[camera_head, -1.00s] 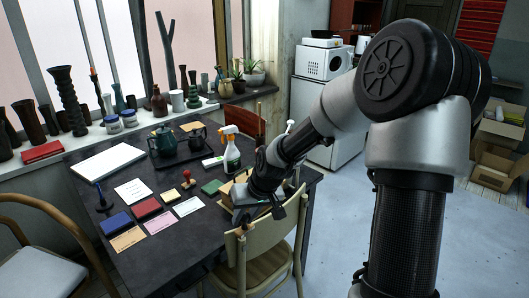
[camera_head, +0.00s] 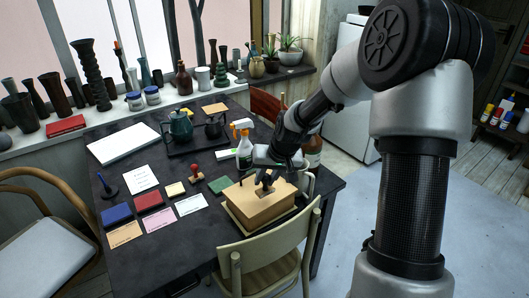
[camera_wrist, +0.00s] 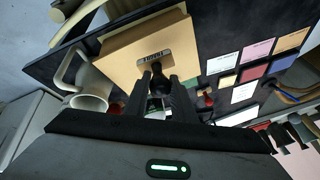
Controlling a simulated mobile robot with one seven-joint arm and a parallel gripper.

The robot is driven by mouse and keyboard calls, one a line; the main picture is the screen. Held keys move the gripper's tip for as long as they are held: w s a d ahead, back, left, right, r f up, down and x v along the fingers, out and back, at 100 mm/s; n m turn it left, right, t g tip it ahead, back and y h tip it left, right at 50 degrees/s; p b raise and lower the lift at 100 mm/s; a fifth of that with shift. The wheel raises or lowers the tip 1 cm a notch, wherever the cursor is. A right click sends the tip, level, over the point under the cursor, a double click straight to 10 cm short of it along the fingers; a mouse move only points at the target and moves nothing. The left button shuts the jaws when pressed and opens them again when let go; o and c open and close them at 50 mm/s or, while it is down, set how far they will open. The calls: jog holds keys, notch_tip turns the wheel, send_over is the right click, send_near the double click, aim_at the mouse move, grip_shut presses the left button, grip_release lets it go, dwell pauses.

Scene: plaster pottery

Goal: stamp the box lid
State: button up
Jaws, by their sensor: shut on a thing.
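The cardboard-coloured box (camera_head: 250,211) with a flat lid lies near the table's front right edge. In the wrist view its lid (camera_wrist: 118,54) fills the upper middle. My gripper (camera_head: 267,178) is over the lid and shut on the dark handle of a stamp (camera_head: 265,190). In the wrist view the stamp (camera_wrist: 154,56) shows a wooden block with a marked label, over the lid. I cannot tell whether its underside touches the lid. A red-handled stamp (camera_head: 196,174) and a dark blue-handled stamp (camera_head: 107,187) stand farther left on the table.
A red pad (camera_head: 148,202), a blue pad (camera_head: 116,215) and a green pad (camera_head: 220,185) lie left of the box among paper cards. A spray bottle (camera_head: 244,150) and a teapot tray (camera_head: 190,146) stand behind. A chair (camera_head: 275,255) is at the front edge.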

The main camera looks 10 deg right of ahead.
jog(key=w+r+m+p, duration=0.1)
jog(key=w+r+p, duration=0.1)
jog(key=w+r, duration=0.15)
jog(key=shift+h, duration=0.3)
jog(key=shift+w+d+f+b, duration=0.1)
jog(key=shift+f+b, duration=0.9)
jog(key=shift+f, duration=0.65)
jog(key=shift+w+f+b, duration=0.1)
jog(key=shift+f+b, duration=0.85)
jog(key=shift+f, duration=0.7)
jog(key=shift+s+f+b, duration=0.1)
jog(key=shift+f+b, duration=0.4)
jog(key=shift+f, duration=0.05)
notch_tip(320, 180, up, 7)
jog(key=p, duration=0.4)
jog(key=shift+w, duration=0.2)
